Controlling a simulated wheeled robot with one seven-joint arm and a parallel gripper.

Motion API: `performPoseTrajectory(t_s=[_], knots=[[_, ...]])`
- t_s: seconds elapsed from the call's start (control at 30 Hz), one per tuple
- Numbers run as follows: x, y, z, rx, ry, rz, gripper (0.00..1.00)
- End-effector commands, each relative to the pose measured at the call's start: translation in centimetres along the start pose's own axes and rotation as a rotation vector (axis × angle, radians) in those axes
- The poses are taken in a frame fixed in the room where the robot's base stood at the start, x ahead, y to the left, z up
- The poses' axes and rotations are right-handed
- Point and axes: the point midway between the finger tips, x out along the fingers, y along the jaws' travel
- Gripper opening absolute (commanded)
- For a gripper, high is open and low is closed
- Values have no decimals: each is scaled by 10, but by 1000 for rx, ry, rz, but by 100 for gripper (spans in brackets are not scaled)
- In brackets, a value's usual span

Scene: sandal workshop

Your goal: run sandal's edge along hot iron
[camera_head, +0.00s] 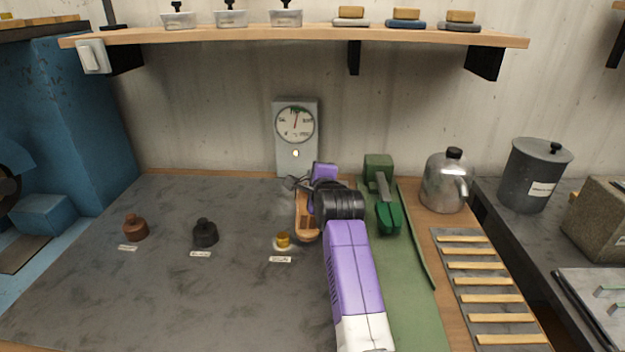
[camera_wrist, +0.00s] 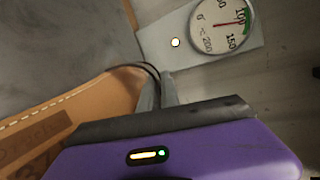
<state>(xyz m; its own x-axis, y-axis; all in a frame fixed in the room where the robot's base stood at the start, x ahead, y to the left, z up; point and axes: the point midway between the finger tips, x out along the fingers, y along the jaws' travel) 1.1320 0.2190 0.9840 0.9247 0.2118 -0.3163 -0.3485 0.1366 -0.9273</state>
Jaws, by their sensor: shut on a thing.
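The tan leather sandal (camera_head: 306,224) is held in my gripper (camera_head: 302,190) above the right part of the dark grey worktop. In the wrist view the sandal (camera_wrist: 85,98) shows a pale stitched edge and stamped marks, and my gripper (camera_wrist: 155,88) is shut on it near a dark strap. My gripper hides part of the sandal. Three small knob-like pieces, one brown (camera_head: 135,227), one black (camera_head: 204,233) and one brass-yellow (camera_head: 283,239), stand on the worktop with labels too small to read. I cannot tell which piece is the hot iron. The yellow one is nearest the sandal.
A dial gauge (camera_head: 296,128) with a lit lamp stands at the wall behind my gripper. A green clamp-like tool (camera_head: 384,200), a kettle (camera_head: 446,182) and a slatted rack (camera_head: 485,268) are to the right. A shelf (camera_head: 300,35) hangs above.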

Motion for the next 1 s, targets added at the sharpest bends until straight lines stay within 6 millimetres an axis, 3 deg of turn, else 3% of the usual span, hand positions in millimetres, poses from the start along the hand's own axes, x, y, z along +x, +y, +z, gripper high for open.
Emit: performPoseTrajectory(t_s=[0.03,0.7,1.0], knots=[[-3,-11,2,0,-1,-4,0],[-22,-66,15,1,-1,-2,0],[-24,-72,16,1,0,-1,0]])
